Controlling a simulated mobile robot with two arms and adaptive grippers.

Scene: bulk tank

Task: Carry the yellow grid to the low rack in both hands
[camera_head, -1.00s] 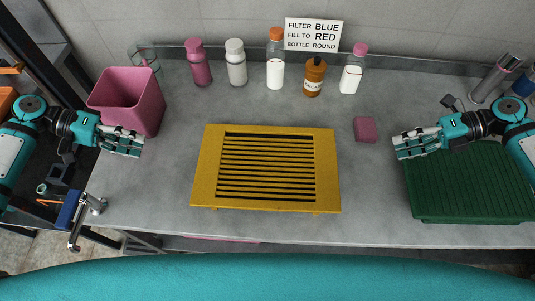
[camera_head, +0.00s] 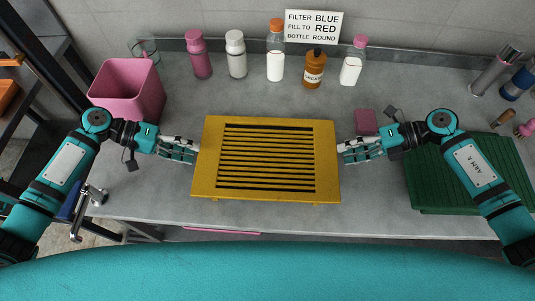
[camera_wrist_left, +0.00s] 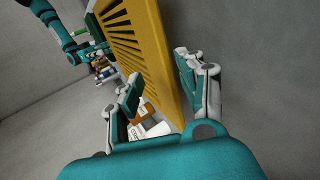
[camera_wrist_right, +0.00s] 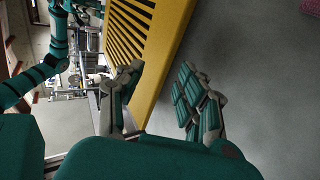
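The yellow grid (camera_head: 210,150), a flat slatted frame, lies on the grey worktop in the middle of the head view. My left gripper (camera_head: 192,152) is at its left edge and my right gripper (camera_head: 342,152) at its right edge. In the left wrist view the yellow grid (camera_wrist_left: 168,60) passes between spread fingers. In the right wrist view the grid (camera_wrist_right: 160,55) also runs between the fingers, with a gap to the right-hand finger. Both grippers look open around the edges. I cannot make out the low rack for certain.
A pink bin (camera_head: 130,95) stands at the left, and several bottles (camera_head: 237,55) line the back by a sign (camera_head: 313,27). A pink sponge (camera_head: 365,121) lies near my right gripper. A green ribbed tray (camera_head: 430,185) is at the right. A dark shelf frame (camera_head: 45,60) stands at far left.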

